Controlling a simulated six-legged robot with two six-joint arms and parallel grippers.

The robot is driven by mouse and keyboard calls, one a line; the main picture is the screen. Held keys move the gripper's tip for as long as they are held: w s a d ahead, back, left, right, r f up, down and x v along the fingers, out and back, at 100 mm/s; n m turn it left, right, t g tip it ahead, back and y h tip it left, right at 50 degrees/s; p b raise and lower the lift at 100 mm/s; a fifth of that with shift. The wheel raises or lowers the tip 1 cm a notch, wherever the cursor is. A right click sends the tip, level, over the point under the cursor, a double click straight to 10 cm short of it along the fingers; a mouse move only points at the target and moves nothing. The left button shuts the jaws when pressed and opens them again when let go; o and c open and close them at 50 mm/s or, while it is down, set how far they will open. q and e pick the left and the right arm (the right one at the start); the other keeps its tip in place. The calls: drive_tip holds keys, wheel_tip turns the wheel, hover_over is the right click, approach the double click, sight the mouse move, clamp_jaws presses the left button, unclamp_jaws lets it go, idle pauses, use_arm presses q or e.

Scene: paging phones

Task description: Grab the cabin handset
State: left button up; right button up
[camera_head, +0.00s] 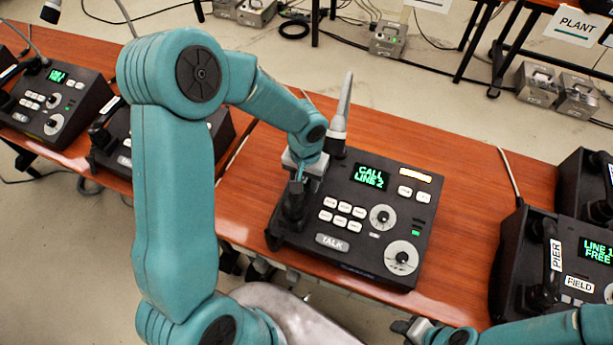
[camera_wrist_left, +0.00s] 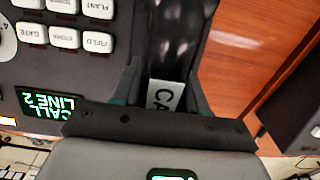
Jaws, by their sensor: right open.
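The cabin handset (camera_head: 293,206) is black and lies along the left side of the dark middle console (camera_head: 340,262), whose screen reads CALL LINE 2. My left gripper (camera_head: 305,170) is at the handset's far end. In the left wrist view, the fingers of my left gripper (camera_wrist_left: 165,90) flank the handset (camera_wrist_left: 178,45) closely, with no clear gap. A white label starting with "CA" shows between them. The handset still appears to lie at its place on the console. My right gripper (camera_head: 408,328) is open at the bottom edge, apart from the console and partly cut off.
A grey gooseneck microphone (camera_head: 340,125) rises behind the console, close to my left wrist. The wooden table (camera_head: 465,240) is bare between the middle and right consoles.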

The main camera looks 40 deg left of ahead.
use_arm(q)
drive_tip(key=shift+c, duration=0.5)
drive_tip(key=shift+s+a, duration=0.1)
drive_tip(key=shift+s, duration=0.05)
drive_tip(key=shift+r, duration=0.3)
wheel_tip(320, 180, up, 8)
drive_tip(key=shift+r+b, duration=0.1)
drive_tip(key=shift+b, duration=0.2)
drive_tip(key=shift+r, duration=0.65)
